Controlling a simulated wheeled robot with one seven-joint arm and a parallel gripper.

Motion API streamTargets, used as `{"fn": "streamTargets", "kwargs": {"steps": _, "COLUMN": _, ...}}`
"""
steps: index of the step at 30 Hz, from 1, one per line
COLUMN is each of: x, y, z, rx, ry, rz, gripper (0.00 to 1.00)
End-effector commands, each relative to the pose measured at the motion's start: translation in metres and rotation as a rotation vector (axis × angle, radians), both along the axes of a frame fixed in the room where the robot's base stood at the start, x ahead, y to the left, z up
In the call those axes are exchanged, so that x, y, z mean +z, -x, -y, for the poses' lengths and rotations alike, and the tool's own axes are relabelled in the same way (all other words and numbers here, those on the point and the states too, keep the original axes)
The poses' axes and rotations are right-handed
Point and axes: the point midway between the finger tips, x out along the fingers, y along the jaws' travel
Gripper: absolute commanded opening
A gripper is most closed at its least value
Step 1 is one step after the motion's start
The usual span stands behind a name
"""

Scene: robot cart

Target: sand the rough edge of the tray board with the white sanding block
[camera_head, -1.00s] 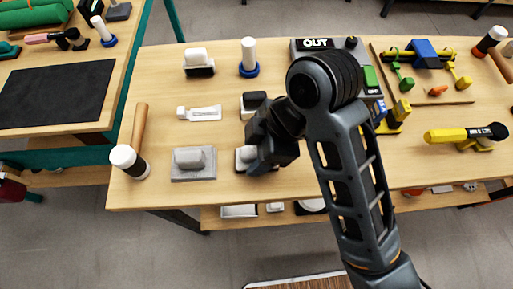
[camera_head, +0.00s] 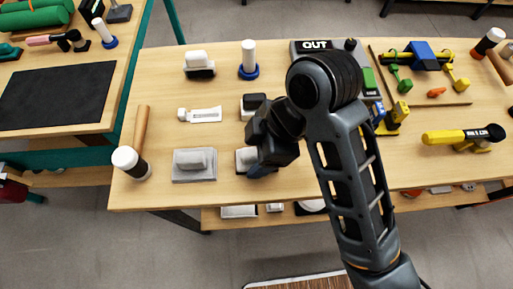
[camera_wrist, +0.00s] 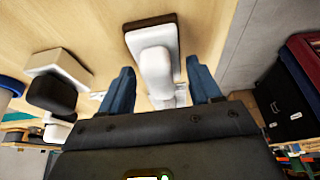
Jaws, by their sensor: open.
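A white block with a raised grip and a brown underside (camera_wrist: 137,28) lies on the table below my gripper; it looks like the sanding block. In the head view this white block (camera_head: 243,158) is partly hidden by my gripper (camera_head: 262,170). In the wrist view the two blue fingers of my gripper (camera_wrist: 160,85) are apart, one on each side of the white grip, with gaps visible. A thin wooden board (camera_head: 425,96) with coloured tools on it lies at the right; I cannot tell whether it is the tray board, and no rough edge is discernible.
A grey float (camera_head: 194,165) lies left of the white block, and a black-topped block (camera_head: 253,102) lies behind it. Another white block on a dark base (camera_head: 199,63) stands farther back. A mallet (camera_head: 131,163) is at the left edge. The table front edge is close.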

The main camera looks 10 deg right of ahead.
Motion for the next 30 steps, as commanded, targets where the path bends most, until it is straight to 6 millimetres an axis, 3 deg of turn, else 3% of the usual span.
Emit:
{"fn": "streamTargets", "kwargs": {"steps": 18, "x": 0.0102, "y": 0.0001, "z": 0.0, "rx": 0.0, "ry": 0.0, "rz": 0.0, "gripper": 0.62}}
{"fn": "streamTargets", "kwargs": {"steps": 30, "x": 0.0103, "y": 0.0001, "z": -0.0001, "rx": 0.0, "ry": 0.0, "rz": 0.0, "gripper": 0.24}}
